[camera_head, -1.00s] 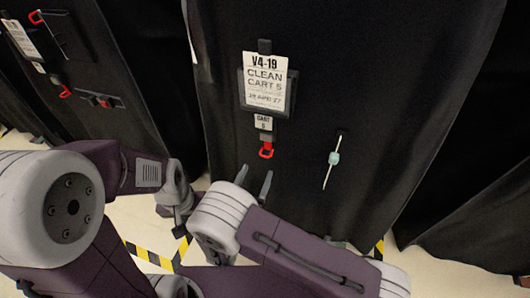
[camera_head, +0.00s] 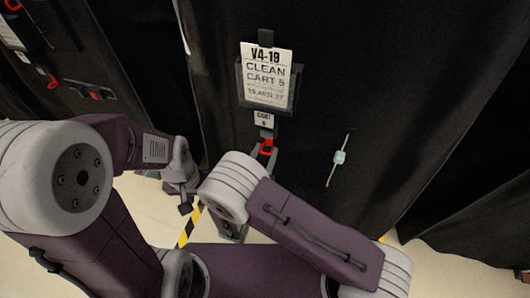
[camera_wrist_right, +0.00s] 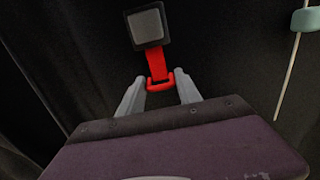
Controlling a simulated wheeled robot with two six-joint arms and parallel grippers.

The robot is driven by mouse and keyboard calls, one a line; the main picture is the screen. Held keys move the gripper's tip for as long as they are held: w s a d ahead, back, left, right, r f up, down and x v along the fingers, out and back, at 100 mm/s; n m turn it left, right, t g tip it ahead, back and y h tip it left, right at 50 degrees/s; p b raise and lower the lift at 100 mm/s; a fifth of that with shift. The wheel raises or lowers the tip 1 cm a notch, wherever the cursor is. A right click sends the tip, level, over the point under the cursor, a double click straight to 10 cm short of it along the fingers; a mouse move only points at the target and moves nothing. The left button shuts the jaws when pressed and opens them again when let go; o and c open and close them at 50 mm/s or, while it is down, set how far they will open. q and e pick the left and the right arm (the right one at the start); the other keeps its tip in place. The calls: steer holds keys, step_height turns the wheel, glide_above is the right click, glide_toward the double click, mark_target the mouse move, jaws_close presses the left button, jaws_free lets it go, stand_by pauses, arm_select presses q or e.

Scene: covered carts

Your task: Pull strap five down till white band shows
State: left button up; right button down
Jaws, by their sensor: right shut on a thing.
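Strap five is a short red strap (camera_head: 267,147) with a red pull loop, hanging below the small cart tag (camera_head: 263,119) on the black cover. In the right wrist view the red strap (camera_wrist_right: 157,63) comes out of a dark square buckle (camera_wrist_right: 147,25) and ends in the loop (camera_wrist_right: 160,83). The visible strap is all red. My right gripper (camera_wrist_right: 160,86) is shut on the loop, one finger on each side. In the head view the right gripper (camera_head: 263,154) is partly hidden by its own arm. My left gripper (camera_head: 184,205) is low at left, its jaws unclear.
A "CLEAN CART 5" sign (camera_head: 266,76) hangs above the tag in a dark holder. A pale rod with a light-blue piece (camera_head: 339,158) hangs to the right. Another covered cart (camera_head: 75,45) stands at left. Yellow-black tape (camera_head: 190,226) marks the pale floor.

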arm_select(q)
step_height(320, 180, down, 6)
steer(key=b, duration=0.6)
arm_select(e)
step_height(320, 180, down, 11)
steer(key=shift+r, duration=0.1)
steer(key=c, duration=0.8)
jaws_free()
arm_select(q)
steer(key=shift+w, duration=0.1)
